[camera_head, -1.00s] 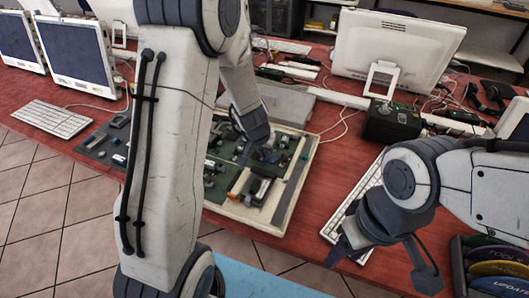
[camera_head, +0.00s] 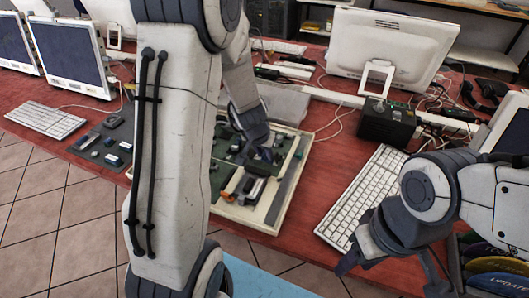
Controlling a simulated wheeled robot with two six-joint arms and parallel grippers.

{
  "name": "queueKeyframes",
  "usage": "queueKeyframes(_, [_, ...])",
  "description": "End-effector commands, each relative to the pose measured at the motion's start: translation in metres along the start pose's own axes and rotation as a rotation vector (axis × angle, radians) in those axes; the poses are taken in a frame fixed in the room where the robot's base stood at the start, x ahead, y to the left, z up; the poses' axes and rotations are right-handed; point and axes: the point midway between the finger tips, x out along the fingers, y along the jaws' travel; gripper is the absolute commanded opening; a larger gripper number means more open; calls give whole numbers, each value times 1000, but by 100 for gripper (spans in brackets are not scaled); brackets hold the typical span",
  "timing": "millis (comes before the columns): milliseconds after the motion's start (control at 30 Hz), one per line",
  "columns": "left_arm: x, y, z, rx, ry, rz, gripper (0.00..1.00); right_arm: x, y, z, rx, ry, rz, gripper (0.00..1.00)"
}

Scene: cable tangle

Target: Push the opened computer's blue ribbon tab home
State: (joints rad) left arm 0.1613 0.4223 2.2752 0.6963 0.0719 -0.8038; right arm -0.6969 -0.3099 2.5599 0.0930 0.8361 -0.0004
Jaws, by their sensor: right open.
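The opened computer (camera_head: 283,201) lies on the red table, a shallow pale case with a dark green board and small parts inside. My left gripper (camera_head: 265,152) points down over the board, its tips at or just above the parts. I cannot tell whether its fingers are apart or touching anything. The blue ribbon tab cannot be made out; the dark gripper and my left arm cover part of the case. My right gripper (camera_head: 396,272) is open and empty, over the table's front right, beside a white keyboard and away from the computer.
The white keyboard (camera_head: 362,196) lies right of the case. A black box (camera_head: 387,123) and cables stand behind it, near a white monitor (camera_head: 392,45). Loose parts lie on a dark mat (camera_head: 102,146) at left. Bare red table shows between case and keyboard.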

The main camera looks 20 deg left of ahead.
Motion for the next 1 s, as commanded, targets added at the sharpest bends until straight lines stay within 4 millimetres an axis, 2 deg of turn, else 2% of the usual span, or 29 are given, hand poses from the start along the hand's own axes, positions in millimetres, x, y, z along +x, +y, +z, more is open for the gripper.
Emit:
queueKeyframes(367, [-5,-2,0,-3,1,-2,25,-3,0,0,0,0,0,50])
queueKeyframes(467, [-18,-2,-2,-2,1,-2,25,-13,-1,-1,0,0,0,50])
queueKeyframes(800, [-85,-1,-3,-1,3,-2,25,-56,-4,-3,0,0,0,50])
queueKeyframes(1000, [-103,-1,-1,-2,1,-1,25,-66,-5,-4,0,0,0,50])
